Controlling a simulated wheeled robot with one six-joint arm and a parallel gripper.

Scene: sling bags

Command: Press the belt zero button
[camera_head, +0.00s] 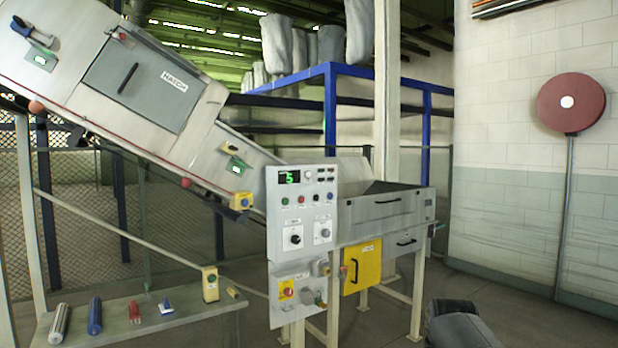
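The control panel (302,210) stands upright at the middle of the view, on the near side of the sloping conveyor. It has a dark display (289,177) with a green digit that looks like 5. Below it is a row of small coloured buttons (308,199), with two knobs on white plates further down. The labels are too small to read, so I cannot tell which button is belt zero. A lower panel (297,293) carries a red button on yellow and grey round fittings. No gripper fingers show. A dark rounded part of my arm shows at the bottom right.
The sloping conveyor housing (150,85) with a hatch fills the upper left. A bench (190,318) with several tools is at lower left. A metal hopper (385,212) and yellow door (362,267) adjoin the panel's right side. Floor is open at right.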

